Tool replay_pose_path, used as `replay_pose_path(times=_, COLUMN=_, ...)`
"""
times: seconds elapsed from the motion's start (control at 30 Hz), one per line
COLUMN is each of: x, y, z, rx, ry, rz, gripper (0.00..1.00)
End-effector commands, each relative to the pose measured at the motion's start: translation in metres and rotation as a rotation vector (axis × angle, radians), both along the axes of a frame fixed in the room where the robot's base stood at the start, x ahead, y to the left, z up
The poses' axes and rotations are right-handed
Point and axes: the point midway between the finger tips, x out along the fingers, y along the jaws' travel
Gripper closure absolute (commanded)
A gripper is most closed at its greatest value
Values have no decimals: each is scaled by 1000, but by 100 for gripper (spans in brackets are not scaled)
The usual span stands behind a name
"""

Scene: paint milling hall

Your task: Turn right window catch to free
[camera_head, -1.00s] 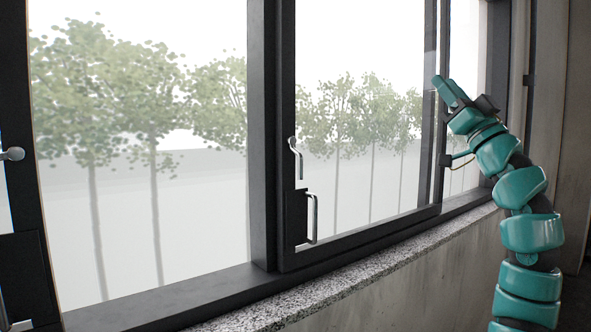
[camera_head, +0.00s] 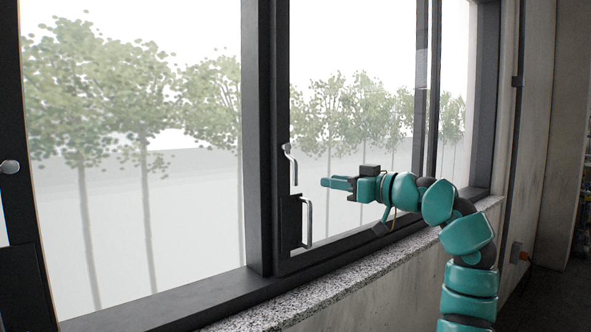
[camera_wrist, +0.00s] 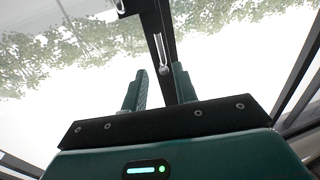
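The right window catch (camera_head: 291,165) is a slim silver lever on the dark upright frame of the sliding sash. Its pivot is at the top and the lever hangs down, slightly slanted. My gripper (camera_head: 324,182) points left, a short way right of the catch in the head view, apart from it. In the wrist view the catch (camera_wrist: 158,48) appears inverted, beyond and between my two teal fingers (camera_wrist: 160,82). The fingers are spread with an empty gap.
A silver pull handle (camera_head: 308,222) on a dark plate sits just below the right catch. A speckled stone sill (camera_head: 300,298) runs beneath the window frame. The glass fills the area behind my gripper. A concrete wall (camera_head: 540,130) stands at the right.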

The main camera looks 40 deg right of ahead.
Motion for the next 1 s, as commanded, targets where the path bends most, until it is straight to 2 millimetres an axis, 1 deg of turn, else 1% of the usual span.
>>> replay_pose_path(times=0.03, x=11, y=5, z=5, rx=2, ry=2, rz=4, gripper=71)
replay_pose_path(times=0.2, x=43, y=14, z=7, rx=2, ry=-3, rz=3, gripper=71)
replay_pose_path(times=0.4, x=80, y=24, z=6, rx=2, ry=1, rz=3, gripper=71)
replay_pose_path(times=0.5, x=95, y=28, z=4, rx=2, ry=2, rz=2, gripper=71)
replay_pose_path(times=0.6, x=107, y=31, z=4, rx=3, ry=-1, rz=1, gripper=71)
replay_pose_path(times=0.7, x=114, y=32, z=3, rx=2, ry=-3, rz=-1, gripper=71)
replay_pose_path(times=0.8, x=117, y=34, z=2, rx=1, ry=-3, rz=-1, gripper=71)
replay_pose_path(times=1.0, x=118, y=34, z=1, rx=0, ry=-3, rz=-1, gripper=71)
